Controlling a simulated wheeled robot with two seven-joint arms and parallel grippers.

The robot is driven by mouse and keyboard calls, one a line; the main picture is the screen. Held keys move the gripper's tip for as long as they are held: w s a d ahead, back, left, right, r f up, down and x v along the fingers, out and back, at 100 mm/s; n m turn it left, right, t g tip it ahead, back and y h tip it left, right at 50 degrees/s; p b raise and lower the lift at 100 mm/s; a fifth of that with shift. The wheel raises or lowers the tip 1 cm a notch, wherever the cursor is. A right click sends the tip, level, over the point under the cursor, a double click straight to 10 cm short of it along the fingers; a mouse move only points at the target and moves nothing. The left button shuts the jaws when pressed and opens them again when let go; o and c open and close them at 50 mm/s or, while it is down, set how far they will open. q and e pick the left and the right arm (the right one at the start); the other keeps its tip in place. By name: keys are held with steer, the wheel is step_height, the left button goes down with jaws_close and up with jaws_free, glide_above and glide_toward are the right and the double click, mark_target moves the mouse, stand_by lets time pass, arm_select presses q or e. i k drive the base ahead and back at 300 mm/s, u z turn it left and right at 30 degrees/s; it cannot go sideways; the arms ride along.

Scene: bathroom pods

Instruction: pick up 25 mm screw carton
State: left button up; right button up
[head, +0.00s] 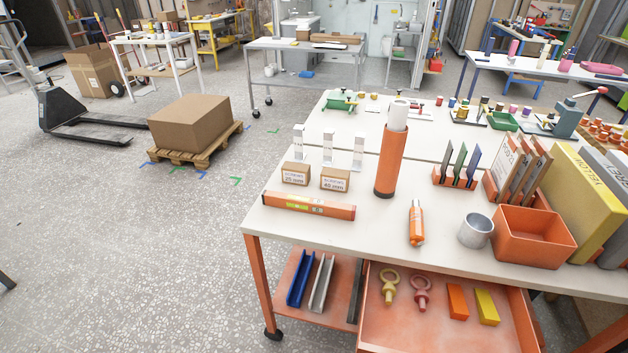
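The 25 mm screw carton (295,173) is a small brown box with a white label reading "screws 25 mm". It stands on the left part of the white workbench (330,232), behind an orange spirit level (309,206). A similar carton labelled 40 mm (335,179) stands just to its right, with a small gap between them. Neither of my grippers shows in the head view.
White upright pieces (328,148) stand behind the cartons. An orange cylinder (390,160) holding a white roll stands to their right. An orange bin (534,236), a metal cup (475,230) and an orange-handled tool (416,222) are farther right.

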mark_target(292, 173)
steer(key=z, duration=1.95)
steer(key=k, duration=0.4)
steer(key=u, duration=0.8)
